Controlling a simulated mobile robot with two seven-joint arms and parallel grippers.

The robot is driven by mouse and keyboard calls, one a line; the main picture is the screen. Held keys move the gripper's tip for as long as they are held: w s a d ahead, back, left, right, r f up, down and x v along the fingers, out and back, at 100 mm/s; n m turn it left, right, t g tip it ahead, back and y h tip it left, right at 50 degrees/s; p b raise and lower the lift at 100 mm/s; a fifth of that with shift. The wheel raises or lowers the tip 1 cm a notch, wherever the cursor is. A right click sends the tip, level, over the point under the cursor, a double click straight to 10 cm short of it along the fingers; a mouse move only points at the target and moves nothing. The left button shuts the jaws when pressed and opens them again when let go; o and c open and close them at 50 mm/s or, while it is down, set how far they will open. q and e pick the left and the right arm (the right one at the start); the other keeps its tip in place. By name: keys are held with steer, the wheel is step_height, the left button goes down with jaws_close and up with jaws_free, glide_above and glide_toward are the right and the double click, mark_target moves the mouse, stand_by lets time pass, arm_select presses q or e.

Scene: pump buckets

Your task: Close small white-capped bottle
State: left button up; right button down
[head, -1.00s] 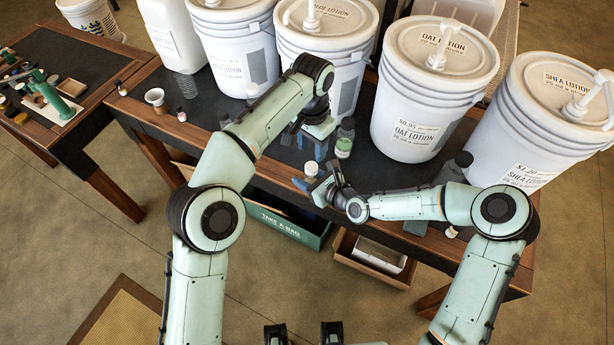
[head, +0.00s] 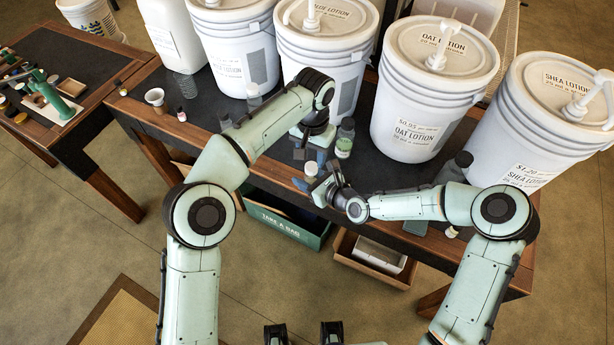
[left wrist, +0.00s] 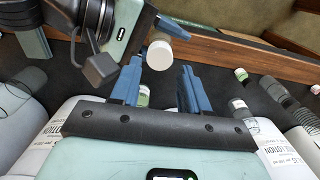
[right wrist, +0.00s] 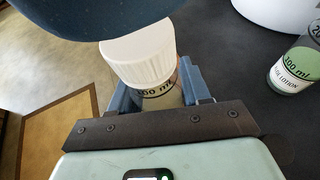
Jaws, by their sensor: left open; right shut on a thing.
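The small white-capped bottle (right wrist: 163,95) is in my right gripper (right wrist: 157,92), which is shut around its body. Its ribbed white cap (right wrist: 138,55) sits on top in the right wrist view; whether it is fully tight cannot be told. The cap also shows in the head view (head: 311,168) and left wrist view (left wrist: 160,55). My left gripper (left wrist: 158,84) is open and empty, its fingertips close to the cap, which appears just beyond them. In the head view my left gripper (head: 311,157) is just behind my right gripper (head: 315,183). A dark blue finger covers the top of the right wrist view.
A clear bottle with green contents (head: 344,141) stands on the dark tabletop (head: 262,165) behind the grippers. Large lotion buckets, such as the oat one (head: 412,110), line the back. A green box (head: 285,222) is below the table's front edge.

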mark_target(313, 167)
arm_select(q)
steer(key=shift+f, duration=1.85)
jaws_close()
steer(key=shift+o, duration=1.8)
jaws_free()
steer(key=shift+d, duration=0.1)
steer(key=shift+s, duration=0.1)
steer(key=shift+d+r, duration=0.1)
steer(key=shift+r, duration=0.05)
